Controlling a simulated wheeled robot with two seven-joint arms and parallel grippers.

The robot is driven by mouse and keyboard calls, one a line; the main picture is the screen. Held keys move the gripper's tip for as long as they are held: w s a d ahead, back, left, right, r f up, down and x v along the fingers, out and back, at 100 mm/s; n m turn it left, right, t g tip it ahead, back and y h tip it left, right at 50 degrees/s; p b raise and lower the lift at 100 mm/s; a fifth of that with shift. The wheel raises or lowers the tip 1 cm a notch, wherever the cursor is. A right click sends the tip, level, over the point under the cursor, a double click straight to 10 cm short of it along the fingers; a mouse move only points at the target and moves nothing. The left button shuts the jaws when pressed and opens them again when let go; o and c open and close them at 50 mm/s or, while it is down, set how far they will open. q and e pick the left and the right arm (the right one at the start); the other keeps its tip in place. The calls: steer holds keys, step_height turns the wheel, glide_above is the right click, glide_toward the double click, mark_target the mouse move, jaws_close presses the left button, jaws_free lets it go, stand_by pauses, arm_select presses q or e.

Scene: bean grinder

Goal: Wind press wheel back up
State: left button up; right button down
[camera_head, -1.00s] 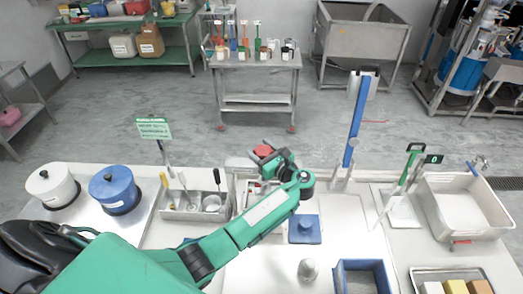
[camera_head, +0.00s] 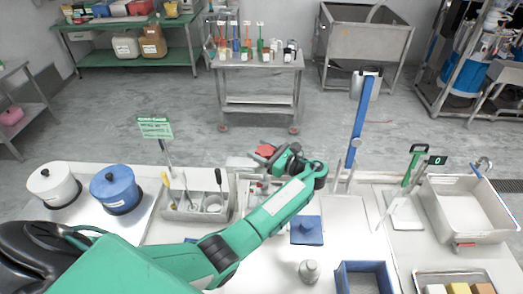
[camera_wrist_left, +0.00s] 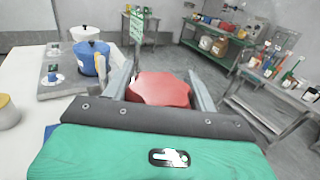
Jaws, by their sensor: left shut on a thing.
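The red press wheel (camera_head: 265,151) stands at the back edge of the table in the head view. My left gripper (camera_head: 268,155) reaches it from the right and is shut on it. In the left wrist view the red wheel (camera_wrist_left: 160,89) fills the space between the two grey fingers, with its lobed rim facing up. The press body under the wheel is mostly hidden behind my left arm. My right gripper is not in view.
A grey tool caddy (camera_head: 199,207) stands left of the press. A white pot (camera_head: 52,185) and a blue pot (camera_head: 115,189) are further left. A blue block with a knob (camera_head: 306,231), a blue bin (camera_head: 364,278) and a grey tub (camera_head: 462,207) are to the right.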

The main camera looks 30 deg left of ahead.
arm_select(q)
steer(key=o, duration=1)
steer(key=shift+d+f, duration=0.1)
steer(key=shift+d, duration=0.25)
steer(key=s+d+b, duration=0.1)
steer(key=d+b, duration=0.5)
steer(key=d, duration=0.7)
steer(key=shift+s, duration=0.15)
